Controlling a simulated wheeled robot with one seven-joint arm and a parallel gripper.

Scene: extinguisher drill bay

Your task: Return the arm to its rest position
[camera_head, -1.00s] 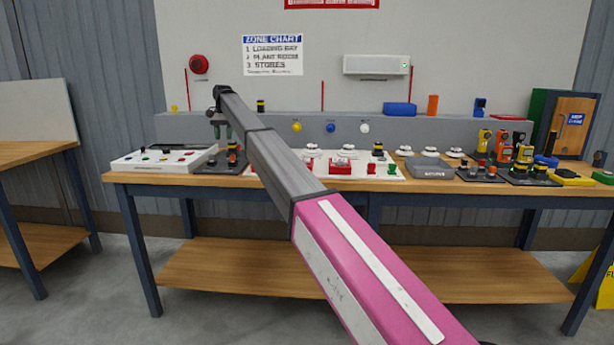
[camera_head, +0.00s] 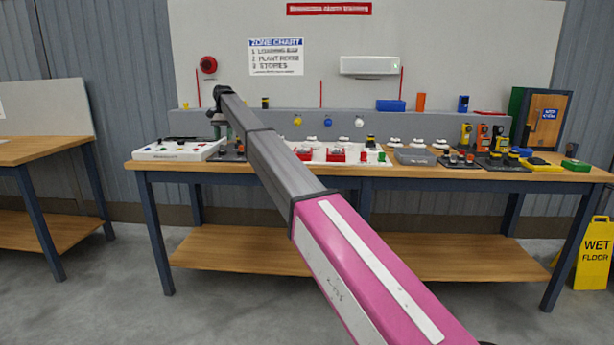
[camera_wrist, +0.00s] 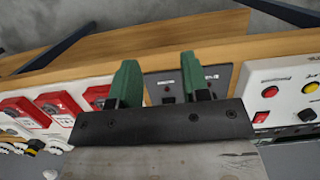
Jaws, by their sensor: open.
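My gripper (camera_wrist: 160,84) shows in the wrist view with its two green fingers apart and nothing between them. Below and beyond the fingers is a dark panel with small knobs (camera_wrist: 224,80) on the wooden workbench. In the head view my arm stretches forward and left, and its end (camera_head: 218,108) is in front of the bench's left part. The fingers are hard to make out in the head view.
The long workbench (camera_head: 400,174) carries a white control panel (camera_head: 180,152), red call points (camera_head: 335,155), a grey box (camera_head: 414,157) and yellow and orange devices (camera_head: 466,135). A yellow wet floor sign (camera_head: 594,255) stands at right. Another bench (camera_head: 30,150) is at left. The near floor is clear.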

